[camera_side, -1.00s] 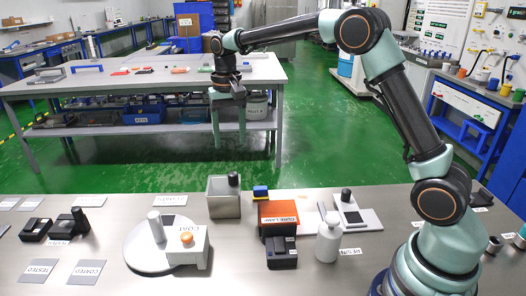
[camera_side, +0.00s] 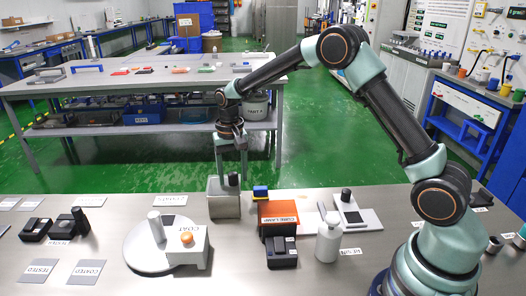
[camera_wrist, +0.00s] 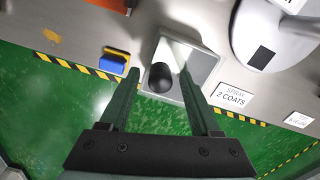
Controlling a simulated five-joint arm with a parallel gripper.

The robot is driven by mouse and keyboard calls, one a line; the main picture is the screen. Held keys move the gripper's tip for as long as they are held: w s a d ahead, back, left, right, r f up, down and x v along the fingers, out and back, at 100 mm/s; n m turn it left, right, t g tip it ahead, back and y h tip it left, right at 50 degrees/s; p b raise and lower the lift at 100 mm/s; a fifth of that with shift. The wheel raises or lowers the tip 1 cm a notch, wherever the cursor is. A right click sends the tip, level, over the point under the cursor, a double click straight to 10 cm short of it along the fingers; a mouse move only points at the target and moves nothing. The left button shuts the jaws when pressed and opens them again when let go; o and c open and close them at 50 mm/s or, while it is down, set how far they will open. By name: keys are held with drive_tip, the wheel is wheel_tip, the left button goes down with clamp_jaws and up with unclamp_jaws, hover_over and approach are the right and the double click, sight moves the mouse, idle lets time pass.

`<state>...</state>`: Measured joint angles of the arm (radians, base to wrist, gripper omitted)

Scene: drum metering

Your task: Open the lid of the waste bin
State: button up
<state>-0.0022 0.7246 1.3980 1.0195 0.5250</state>
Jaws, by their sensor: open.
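The waste bin (camera_side: 223,208) is a grey metal box near the far edge of the bench in the side view, with a dark upright knob (camera_side: 233,180) on its lid. In the wrist view the bin's lid (camera_wrist: 193,60) is a pale square and the dark knob (camera_wrist: 160,78) stands on it. My gripper (camera_side: 232,172) points down over the bin. Its two fingers are apart, and in the wrist view the gripper (camera_wrist: 158,80) has the knob between its fingertips, with gaps visible on both sides. Whether the fingertips are level with the knob is hard to tell.
A blue and yellow block (camera_side: 260,192) stands close to the right of the bin. The orange cure lamp (camera_side: 279,213), a white bottle (camera_side: 328,240) and the white coat machine (camera_side: 187,243) stand nearer. The bench left of the bin is mostly clear.

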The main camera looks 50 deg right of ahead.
clamp_jaws()
drive_tip(key=shift+r, duration=0.1)
idle(1.2)
